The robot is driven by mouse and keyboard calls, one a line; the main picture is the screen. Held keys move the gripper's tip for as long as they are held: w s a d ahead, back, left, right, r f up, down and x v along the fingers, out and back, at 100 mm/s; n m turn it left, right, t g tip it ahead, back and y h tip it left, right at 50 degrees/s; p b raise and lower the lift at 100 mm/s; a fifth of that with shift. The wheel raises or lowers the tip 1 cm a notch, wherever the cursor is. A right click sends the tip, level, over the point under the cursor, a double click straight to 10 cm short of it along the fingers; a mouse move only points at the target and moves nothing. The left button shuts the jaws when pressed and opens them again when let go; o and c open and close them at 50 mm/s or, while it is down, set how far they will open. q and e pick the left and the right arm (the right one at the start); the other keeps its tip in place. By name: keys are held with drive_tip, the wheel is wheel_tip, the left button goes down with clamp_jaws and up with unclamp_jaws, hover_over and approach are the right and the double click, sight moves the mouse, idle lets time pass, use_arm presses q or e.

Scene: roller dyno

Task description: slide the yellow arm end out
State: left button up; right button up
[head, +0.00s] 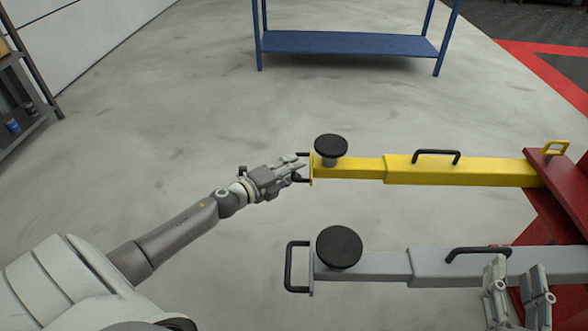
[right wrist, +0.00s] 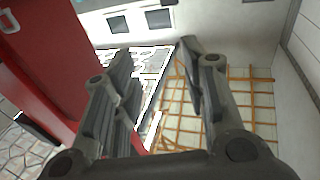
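The yellow arm (head: 460,171) reaches left from a red post in the head view. Its narrower end section (head: 352,168) carries a round black pad (head: 331,146) and ends in a plate with a black end handle (head: 302,154). My left gripper (head: 299,168) is at that handle, its fingers overlapping it. The fingers hide part of the handle, so I cannot tell whether they are closed on it. My right gripper (head: 518,290) is open and empty, in front of the grey arm at the lower right. Its spread fingers also show in the right wrist view (right wrist: 155,85).
A grey arm (head: 435,266) with a black pad (head: 339,247) and end handle (head: 290,267) lies parallel, nearer me. The red post (head: 560,185) stands at right. A blue bench (head: 345,43) is at the back, a dark shelf (head: 20,95) at left. Floor left of the arms is clear.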

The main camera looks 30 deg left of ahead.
use_arm(q)
drive_tip(key=shift+w+d, duration=0.15)
drive_tip(key=shift+w, duration=0.45)
drive_tip(key=shift+c, duration=0.3)
clamp_jaws()
